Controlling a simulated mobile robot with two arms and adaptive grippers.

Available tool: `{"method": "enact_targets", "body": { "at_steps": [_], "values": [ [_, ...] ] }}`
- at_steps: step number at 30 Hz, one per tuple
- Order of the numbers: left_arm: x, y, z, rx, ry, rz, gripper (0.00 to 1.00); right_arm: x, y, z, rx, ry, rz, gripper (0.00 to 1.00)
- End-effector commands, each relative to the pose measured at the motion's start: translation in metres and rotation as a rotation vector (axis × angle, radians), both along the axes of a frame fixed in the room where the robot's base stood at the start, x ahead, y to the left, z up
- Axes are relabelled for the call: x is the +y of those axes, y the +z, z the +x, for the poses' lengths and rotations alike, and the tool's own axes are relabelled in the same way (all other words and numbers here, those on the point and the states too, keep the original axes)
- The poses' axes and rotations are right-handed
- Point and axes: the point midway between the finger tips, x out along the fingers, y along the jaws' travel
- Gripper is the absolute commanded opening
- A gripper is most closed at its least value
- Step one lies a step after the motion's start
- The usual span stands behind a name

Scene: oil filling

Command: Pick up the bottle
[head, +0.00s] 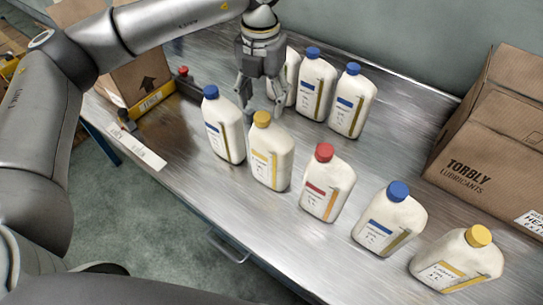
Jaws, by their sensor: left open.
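Several white bottles with coloured caps stand upright on the metal table (350,160). The front row runs from a blue-capped bottle (226,135) through a yellow-capped bottle (270,160), a red-capped bottle (325,190) and another blue-capped bottle (388,228) to a yellow-capped bottle (455,265) at the right. Behind stand blue-capped bottles (316,90) (350,108), and one more partly hidden by my gripper. My left gripper (262,108) points down, open and empty, between the rows, behind the left front bottles. My right gripper is not in view.
A cardboard box (490,140) marked TORBLY LUBRICANTS stands at the right. Another cardboard box (140,85) is at the left, beside a yellow fixture (152,101). A white label strip (137,146) lies on the left table edge. A wall closes off the back.

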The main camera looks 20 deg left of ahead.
Motion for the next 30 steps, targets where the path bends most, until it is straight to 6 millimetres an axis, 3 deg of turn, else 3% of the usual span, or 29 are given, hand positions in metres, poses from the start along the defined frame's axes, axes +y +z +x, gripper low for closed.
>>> {"method": "enact_targets", "body": {
  "at_steps": [7, 12, 20, 30],
  "values": [
    [0.004, -0.026, -0.002, 0.005, -0.002, -0.001, 0.58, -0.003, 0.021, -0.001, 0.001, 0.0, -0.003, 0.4],
    [0.004, -0.049, -0.002, 0.001, -0.002, -0.002, 0.58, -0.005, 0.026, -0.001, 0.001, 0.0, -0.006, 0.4],
    [0.004, -0.054, -0.001, -0.001, -0.002, -0.002, 0.58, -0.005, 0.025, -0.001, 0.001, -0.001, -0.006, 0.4],
    [0.004, -0.053, -0.001, -0.001, -0.002, -0.002, 0.17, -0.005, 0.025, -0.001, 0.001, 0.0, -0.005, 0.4]
  ]
}}
